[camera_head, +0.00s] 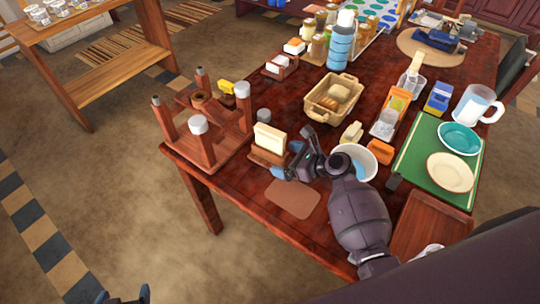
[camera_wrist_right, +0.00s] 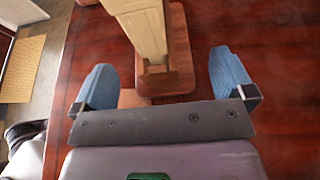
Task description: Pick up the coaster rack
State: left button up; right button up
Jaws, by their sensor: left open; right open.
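The coaster rack (camera_head: 262,157) is a small reddish-brown wooden stand at the near left part of the table, with a cream stack of coasters (camera_head: 270,138) upright in it. The stack also shows at the top of the right wrist view (camera_wrist_right: 138,22), above the rack's wooden base (camera_wrist_right: 178,84). My right gripper (camera_head: 287,160) is open beside the rack, on its near right side. In the right wrist view its blue fingers (camera_wrist_right: 163,80) are apart, with the rack ahead between them. My left gripper (camera_head: 123,296) is open and empty at the bottom left, away from the table, mostly out of frame.
A wooden stand with upright posts (camera_head: 205,140) is left of the rack. A white cup (camera_head: 368,156) stands close to my right wrist. A wicker basket (camera_head: 322,107) is behind. A flat brown mat (camera_head: 293,198) lies in front, near the table edge.

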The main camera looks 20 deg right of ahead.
aim_at(277, 158)
jog(key=x, duration=0.3)
jog(key=shift+w+a+f+b, duration=0.15)
jog(key=shift+a+f+b, duration=0.05)
jog(key=shift+f+b, duration=0.1)
jog(key=shift+r, duration=0.1)
jog(key=shift+c, duration=0.2)
jog(key=shift+r, duration=0.1)
jog(key=c, duration=1.1)
